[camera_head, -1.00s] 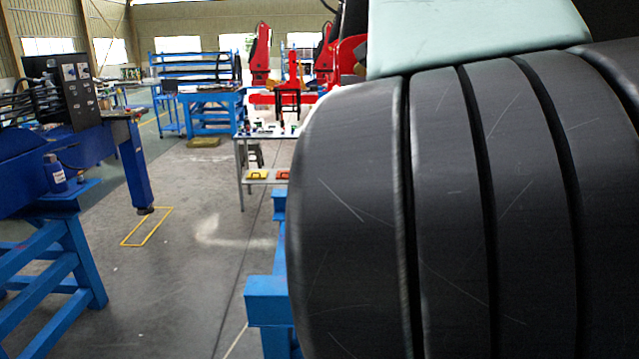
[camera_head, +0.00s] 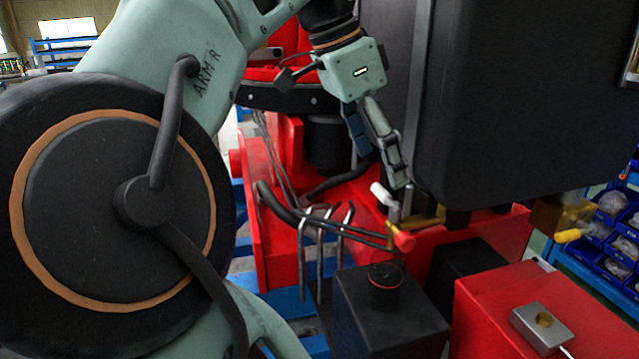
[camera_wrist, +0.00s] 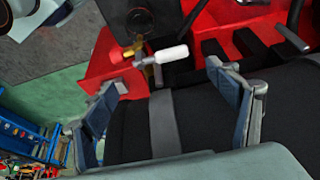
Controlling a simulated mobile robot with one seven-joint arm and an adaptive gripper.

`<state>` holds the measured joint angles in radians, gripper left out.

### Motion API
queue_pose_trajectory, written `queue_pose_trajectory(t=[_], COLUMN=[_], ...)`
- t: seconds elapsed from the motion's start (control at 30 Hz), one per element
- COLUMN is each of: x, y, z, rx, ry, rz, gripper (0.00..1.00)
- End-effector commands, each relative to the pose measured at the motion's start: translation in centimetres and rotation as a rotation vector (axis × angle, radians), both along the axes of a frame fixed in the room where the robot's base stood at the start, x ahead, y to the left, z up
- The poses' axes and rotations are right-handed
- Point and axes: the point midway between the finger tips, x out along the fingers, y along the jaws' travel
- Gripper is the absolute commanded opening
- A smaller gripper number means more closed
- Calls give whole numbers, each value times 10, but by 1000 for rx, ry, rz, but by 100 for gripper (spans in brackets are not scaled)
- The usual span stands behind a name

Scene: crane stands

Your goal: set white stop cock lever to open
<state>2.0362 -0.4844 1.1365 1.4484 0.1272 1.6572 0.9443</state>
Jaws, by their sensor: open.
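The white stop cock lever (camera_head: 383,194) sits on a brass fitting (camera_head: 392,228) on the red crane stand, just below my gripper (camera_head: 378,165) in the head view. In the wrist view the white lever (camera_wrist: 172,54) points right from its brass fitting, near the upper middle. My gripper (camera_wrist: 165,77) is open and empty, with one finger on each side and the lever lying beyond the gap between the tips. The fingers look apart from the lever. A red-tipped lever (camera_head: 403,241) is on the same brass fitting.
A large black block (camera_head: 540,100) stands close right of my gripper. Bent dark pipes (camera_head: 320,228) lie left of the fitting. A black box with a round cap (camera_head: 388,318) is in front. A yellow-tipped fitting (camera_head: 567,236) and blue bins (camera_head: 622,243) are at the right.

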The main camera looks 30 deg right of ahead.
Motion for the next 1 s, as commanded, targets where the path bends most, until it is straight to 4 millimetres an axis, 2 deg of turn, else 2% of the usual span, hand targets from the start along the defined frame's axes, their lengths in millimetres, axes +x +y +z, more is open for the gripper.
queue_pose_trajectory(t=[0.1, 0.3, 0.7, 1.0], x=[-2, -4, -4, -4], y=[-8, -17, -21, -21], z=[-23, -45, -52, -52], rx=[2, 0, 0, 0], ry=[1, 1, -1, -1], rz=[-1, 2, 3, 4], gripper=[80, 80, 80, 48])
